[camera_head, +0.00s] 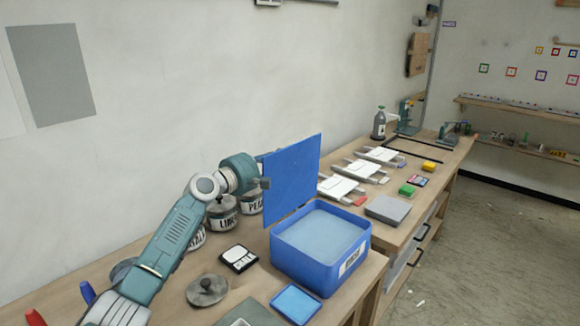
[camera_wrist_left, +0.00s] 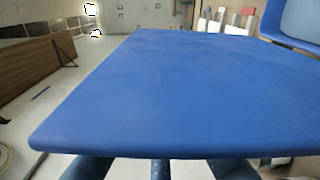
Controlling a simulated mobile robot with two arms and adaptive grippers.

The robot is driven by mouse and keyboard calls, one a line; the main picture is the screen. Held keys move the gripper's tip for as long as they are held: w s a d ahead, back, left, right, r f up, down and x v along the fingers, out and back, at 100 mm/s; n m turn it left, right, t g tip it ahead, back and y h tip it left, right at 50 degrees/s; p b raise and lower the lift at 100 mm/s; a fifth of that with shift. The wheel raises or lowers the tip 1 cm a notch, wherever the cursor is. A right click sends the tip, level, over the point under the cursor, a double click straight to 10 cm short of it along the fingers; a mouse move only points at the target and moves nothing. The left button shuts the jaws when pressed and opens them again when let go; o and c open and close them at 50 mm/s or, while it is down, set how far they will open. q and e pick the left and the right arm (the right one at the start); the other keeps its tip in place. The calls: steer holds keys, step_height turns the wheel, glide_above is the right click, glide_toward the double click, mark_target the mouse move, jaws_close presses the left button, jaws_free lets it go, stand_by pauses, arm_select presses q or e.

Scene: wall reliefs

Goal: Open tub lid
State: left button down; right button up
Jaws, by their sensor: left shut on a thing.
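The blue tub (camera_head: 310,268) stands on the wooden bench with a label on its front side and a pale blue inside showing. Its flat blue lid (camera_head: 293,180) stands roughly upright at the tub's back left side, so the tub is open at the top. My left gripper (camera_head: 263,183) is at the lid's left edge and shut on it; the fingertips are mostly hidden behind the lid. In the left wrist view the lid (camera_wrist_left: 170,90) fills the middle, with my fingers at its near edge. The tub shows at the top right corner (camera_wrist_left: 295,22). My right gripper is not in view.
Labelled jars (camera_head: 223,215) stand behind my left arm. A black-and-white box (camera_head: 239,258), a round metal lid (camera_head: 207,290) and a small blue tray (camera_head: 296,304) lie left and in front of the tub. A grey box (camera_head: 388,210) and white trays (camera_head: 341,188) are to its right.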

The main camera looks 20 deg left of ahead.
arm_select(q)
steer(key=shift+w+a+f+n, duration=0.1)
steer(key=shift+w+a+n, duration=0.1)
steer(key=shift+a+n, duration=0.25)
steer(key=shift+w+a+f+n, duration=0.15)
steer(key=shift+w+a+n, duration=0.15)
steer(key=shift+a, duration=0.4)
steer(key=shift+w+a+f+n, duration=0.15)
steer(key=shift+a+n, duration=0.2)
steer(key=shift+a, duration=0.2)
steer(key=c, duration=1.8)
jaws_free()
steer(key=v, duration=1.2)
